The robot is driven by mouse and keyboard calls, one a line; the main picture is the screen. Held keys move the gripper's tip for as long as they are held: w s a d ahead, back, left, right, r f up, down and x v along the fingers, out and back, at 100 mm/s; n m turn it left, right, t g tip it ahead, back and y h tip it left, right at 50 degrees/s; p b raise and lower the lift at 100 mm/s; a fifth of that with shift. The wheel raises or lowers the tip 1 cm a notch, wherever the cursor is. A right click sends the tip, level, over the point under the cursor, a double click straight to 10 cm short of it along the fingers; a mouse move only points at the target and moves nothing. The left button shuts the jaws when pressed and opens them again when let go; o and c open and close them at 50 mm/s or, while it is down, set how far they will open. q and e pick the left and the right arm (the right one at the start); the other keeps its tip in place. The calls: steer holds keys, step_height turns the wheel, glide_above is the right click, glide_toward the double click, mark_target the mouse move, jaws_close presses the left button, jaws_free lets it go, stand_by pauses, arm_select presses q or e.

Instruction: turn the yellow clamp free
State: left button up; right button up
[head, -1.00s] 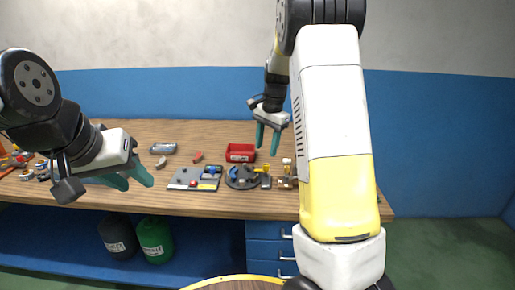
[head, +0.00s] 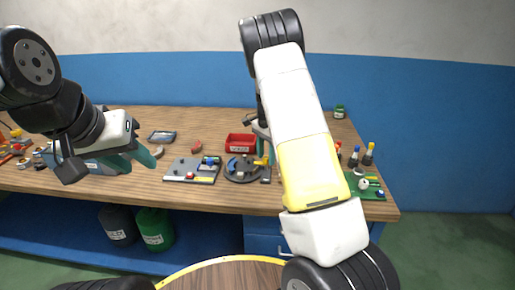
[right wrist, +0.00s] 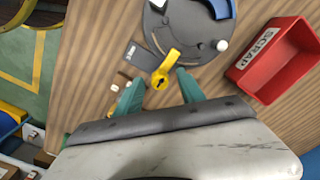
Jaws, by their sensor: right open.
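The yellow clamp (head: 261,161) sits at the right edge of a dark round fixture (head: 240,176) on the bench. In the right wrist view the clamp (right wrist: 172,61) is a short yellow bar with a round, holed end, beside a dark grey block (right wrist: 140,57). My right gripper (right wrist: 158,78) is open, with its teal fingers on either side of the clamp's round end; I cannot tell whether they touch it. In the head view my right gripper (head: 266,147) is partly hidden by my own arm. My left gripper (head: 139,160) is open and empty, over the bench at left.
A red scrap bin (head: 240,143) stands just behind the fixture. A grey board (head: 192,170) with coloured parts lies to its left. My right arm hides part of the bench.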

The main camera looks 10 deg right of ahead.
jaws_close()
steer(key=shift+n, duration=0.3)
steer(key=n, duration=0.3)
steer(key=shift+n, duration=0.3)
steer(key=n, duration=0.4)
steer(key=shift+d+n, duration=0.1)
steer(key=shift+n, duration=0.2)
steer(key=n, duration=0.4)
steer(key=shift+n, duration=2.5)
